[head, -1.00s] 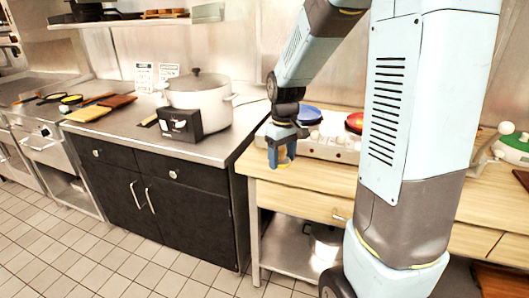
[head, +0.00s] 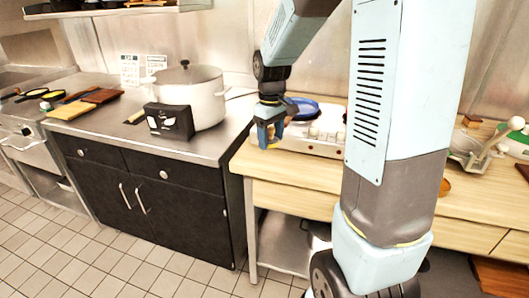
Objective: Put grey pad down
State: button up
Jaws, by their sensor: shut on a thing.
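My gripper (head: 270,141) points down above the left end of the wooden counter (head: 290,173), in front of the white stove. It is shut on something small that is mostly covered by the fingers. This fits the grey pad, but its shape and colour are hard to make out. No other grey pad stands out clearly. The gripper appears raised above the wood; the exact gap cannot be told.
A large pot (head: 193,100) and a black box (head: 169,121) stand on the steel counter at left. A blue pan (head: 303,107) sits on the white stove (head: 318,138). Cutting boards (head: 70,109) lie far left. The wooden counter's front strip looks clear.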

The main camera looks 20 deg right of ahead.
send_over(263, 159)
notch_tip(263, 159, down, 6)
jog(key=shift+s+f, duration=0.1)
jog(key=shift+f, duration=1.7)
jog(key=o, duration=1.1)
